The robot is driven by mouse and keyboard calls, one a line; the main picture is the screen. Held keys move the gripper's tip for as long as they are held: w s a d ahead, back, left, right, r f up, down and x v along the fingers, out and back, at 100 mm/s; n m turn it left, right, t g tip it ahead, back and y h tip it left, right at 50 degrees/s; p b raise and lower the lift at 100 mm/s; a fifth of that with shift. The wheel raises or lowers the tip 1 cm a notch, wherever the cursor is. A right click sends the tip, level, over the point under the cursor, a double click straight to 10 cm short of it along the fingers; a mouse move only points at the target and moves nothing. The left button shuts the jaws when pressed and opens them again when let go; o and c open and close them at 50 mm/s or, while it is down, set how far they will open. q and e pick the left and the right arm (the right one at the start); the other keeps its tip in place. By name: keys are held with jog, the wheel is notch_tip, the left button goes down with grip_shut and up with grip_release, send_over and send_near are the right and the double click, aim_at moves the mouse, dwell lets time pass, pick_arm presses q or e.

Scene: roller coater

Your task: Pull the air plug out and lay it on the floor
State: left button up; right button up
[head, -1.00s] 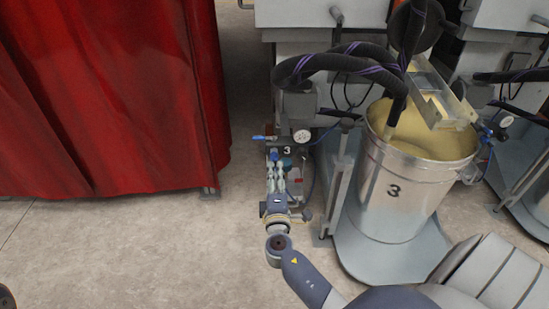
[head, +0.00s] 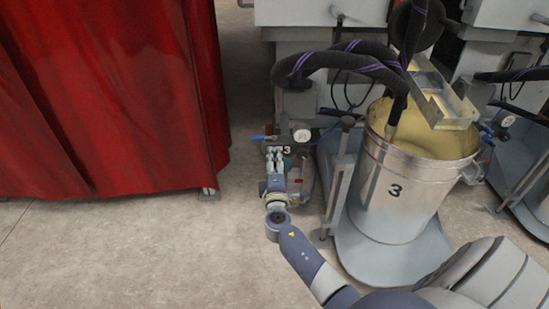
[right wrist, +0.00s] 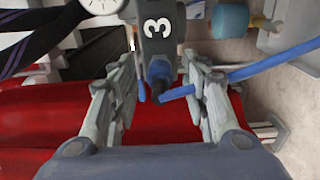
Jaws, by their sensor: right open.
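My right gripper (head: 274,158) is in front of the air unit marked 3 (head: 289,150) on the machine. In the right wrist view my right gripper (right wrist: 160,98) is open, with one finger on each side of a dark blue plug-like fitting (right wrist: 160,72) below the block marked 3 (right wrist: 158,28). The fingers look apart from the fitting, with a gap on both sides. A blue hose (right wrist: 245,72) runs off to the right near the fitting. In the head view the gripper hides the fitting. My left gripper is not in view.
A metal drum marked 3 (head: 400,190) stands right of my right gripper on a grey platform (head: 375,250). A pressure gauge (head: 302,136) sits above the gripper. A red curtain (head: 100,100) hangs at left. The floor (head: 140,250) at lower left is clear.

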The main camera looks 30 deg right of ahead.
dwell(0.4)
dwell(0.8)
grip_shut()
jog(key=shift+s+a, duration=0.1)
jog(key=shift+v, duration=2.85)
